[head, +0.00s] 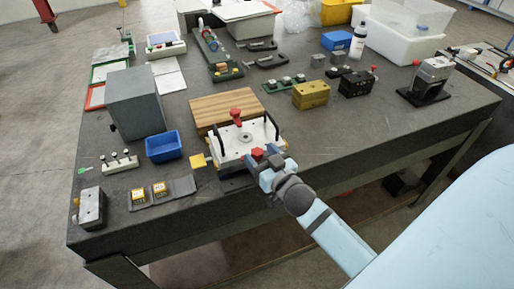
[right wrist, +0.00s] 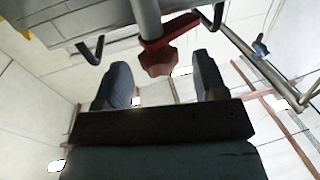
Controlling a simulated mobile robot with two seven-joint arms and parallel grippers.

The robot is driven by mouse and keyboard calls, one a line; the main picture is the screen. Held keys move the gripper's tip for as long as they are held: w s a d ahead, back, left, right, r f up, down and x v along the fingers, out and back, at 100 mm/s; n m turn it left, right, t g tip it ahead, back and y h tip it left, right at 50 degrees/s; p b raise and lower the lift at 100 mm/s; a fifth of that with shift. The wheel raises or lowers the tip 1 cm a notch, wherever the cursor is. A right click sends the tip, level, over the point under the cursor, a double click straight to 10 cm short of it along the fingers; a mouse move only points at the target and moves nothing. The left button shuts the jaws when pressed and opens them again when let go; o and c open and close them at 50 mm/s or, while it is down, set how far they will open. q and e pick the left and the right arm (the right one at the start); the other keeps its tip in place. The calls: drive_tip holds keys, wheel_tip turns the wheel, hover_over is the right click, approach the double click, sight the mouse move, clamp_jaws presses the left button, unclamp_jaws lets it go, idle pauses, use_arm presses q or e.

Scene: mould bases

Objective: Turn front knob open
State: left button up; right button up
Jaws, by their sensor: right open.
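A white mould base (head: 226,147) with black side handles sits near the table's front edge. A red back knob (head: 236,115) stands at its far side and a red front knob (head: 257,153) at its near side. My right gripper (head: 268,163) is at the front knob, reaching in from the front right. In the right wrist view a red knob (right wrist: 166,56) on a grey shaft shows between the tips of my open right gripper (right wrist: 162,64), with gaps on both sides. The fingers partly hide the front knob's surroundings in the head view. My left gripper is not in view.
A wooden board (head: 225,106) lies behind the mould base. A blue bin (head: 163,146) and a grey box (head: 134,101) stand to its left. A brass block (head: 311,95) and a black block (head: 356,83) stand behind right. The table's right front is clear.

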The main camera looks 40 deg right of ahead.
drive_tip(key=shift+w, duration=1.1)
drive_tip(key=c, duration=0.9)
drive_tip(key=n+y+p, duration=0.1)
drive_tip(key=y+p, duration=0.1)
drive_tip(key=n+y+p, duration=0.1)
drive_tip(key=y+p, duration=0.1)
drive_tip(key=shift+r+n, duration=0.2)
drive_tip(key=shift+n, duration=0.2)
drive_tip(key=shift+n+g+y, duration=0.3)
drive_tip(key=shift+y, duration=0.3)
drive_tip(key=shift+f+n+y+p, duration=0.15)
drive_tip(key=shift+n+y+p, duration=0.25)
drive_tip(key=shift+y+p, duration=0.2)
